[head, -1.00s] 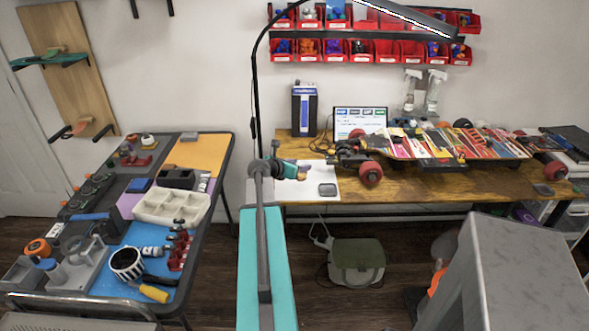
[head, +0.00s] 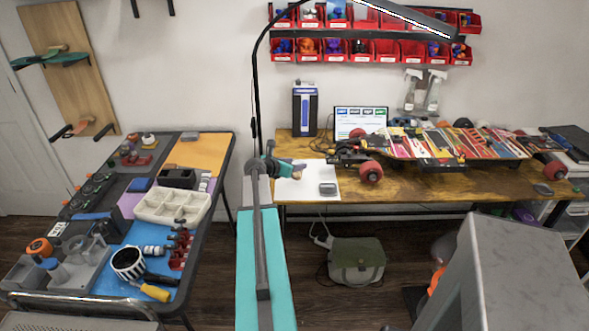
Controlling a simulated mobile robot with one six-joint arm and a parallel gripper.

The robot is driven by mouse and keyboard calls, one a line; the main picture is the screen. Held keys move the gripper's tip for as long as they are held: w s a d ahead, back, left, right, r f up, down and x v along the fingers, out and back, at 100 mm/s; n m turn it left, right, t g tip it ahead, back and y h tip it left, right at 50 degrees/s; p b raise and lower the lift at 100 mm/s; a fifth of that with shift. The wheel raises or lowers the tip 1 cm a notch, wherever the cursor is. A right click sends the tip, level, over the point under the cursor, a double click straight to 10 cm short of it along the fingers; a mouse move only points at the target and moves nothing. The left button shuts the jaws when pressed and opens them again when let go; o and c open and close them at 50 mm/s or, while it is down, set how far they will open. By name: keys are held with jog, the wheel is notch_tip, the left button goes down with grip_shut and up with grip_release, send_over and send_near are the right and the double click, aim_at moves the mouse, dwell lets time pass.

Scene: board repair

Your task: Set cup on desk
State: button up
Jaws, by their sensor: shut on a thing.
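My arm reaches forward in the middle of the head view, and my gripper (head: 290,168) is small and far off at the left end of the wooden desk (head: 420,190). The gripper is shut on a small tan-brown thing (head: 298,172), probably the cup, just above the white sheet (head: 303,190) on the desk. The arm and gripper hide part of the held thing, and I cannot tell whether it touches the desk.
A grey oblong thing (head: 328,189) lies on the sheet just right of my gripper. A skateboard (head: 450,146) with red wheels, a small screen (head: 361,121) and a lamp pole (head: 257,90) are nearby. A cluttered side table (head: 222,165) stands left.

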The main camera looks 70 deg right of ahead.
jog(key=shift+f, duration=1.1)
jog(key=shift+f, duration=0.2)
jog(key=o, duration=1.1)
jog(key=shift+c, duration=0.2)
jog(key=shift+a+r, duration=0.1)
jog(key=shift+r, duration=0.15)
jog(key=b+v, duration=0.1)
jog(key=v, duration=1.1)
jog(key=shift+f, duration=0.1)
